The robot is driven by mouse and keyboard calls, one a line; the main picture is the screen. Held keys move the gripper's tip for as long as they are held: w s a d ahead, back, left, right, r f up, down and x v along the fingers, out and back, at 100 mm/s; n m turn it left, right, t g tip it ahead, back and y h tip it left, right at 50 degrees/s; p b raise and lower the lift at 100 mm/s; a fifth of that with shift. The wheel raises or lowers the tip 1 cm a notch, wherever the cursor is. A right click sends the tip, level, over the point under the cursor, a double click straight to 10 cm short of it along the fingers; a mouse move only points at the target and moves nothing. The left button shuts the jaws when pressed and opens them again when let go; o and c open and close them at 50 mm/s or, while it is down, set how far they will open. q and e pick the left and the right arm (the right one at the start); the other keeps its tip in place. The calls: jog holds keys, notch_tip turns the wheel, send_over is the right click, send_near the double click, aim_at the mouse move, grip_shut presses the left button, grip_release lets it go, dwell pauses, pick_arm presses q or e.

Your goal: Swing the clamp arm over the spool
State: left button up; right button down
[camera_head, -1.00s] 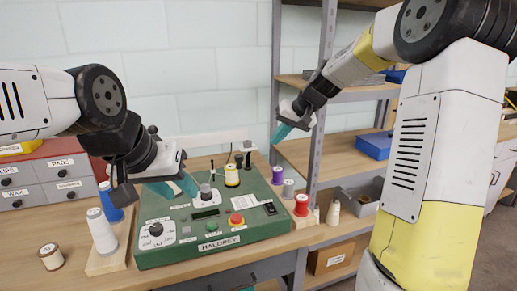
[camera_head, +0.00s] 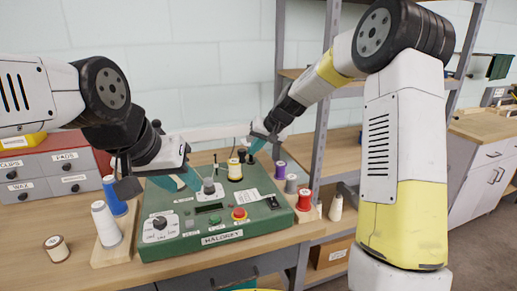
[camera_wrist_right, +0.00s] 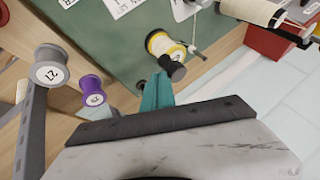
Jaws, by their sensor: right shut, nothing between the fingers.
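The spool (camera_head: 234,171), white with yellow ends, stands upright at the back of the green machine (camera_head: 205,248). It also shows in the right wrist view (camera_wrist_right: 160,44). Dark knobbed parts (camera_head: 241,154) stand just behind it; which one is the clamp arm is hard to tell. In the wrist view a dark cylinder (camera_wrist_right: 173,68) sits at the spool's near side. My right gripper (camera_head: 257,144) is shut and empty; its teal tips (camera_wrist_right: 157,92) are close to that cylinder, contact unclear. My left gripper (camera_head: 180,181) is open, left of the grey post (camera_head: 208,187).
Purple (camera_head: 280,170), grey (camera_head: 291,183) and red (camera_head: 304,199) spools stand along the machine's right side. A white cone (camera_head: 105,223) and blue spool (camera_head: 113,196) stand at its left. A brown-ended spool (camera_head: 56,249) is on the bench. Drawers (camera_head: 48,184) stand behind left.

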aim_at(242, 151)
jog(key=shift+a, duration=1.8)
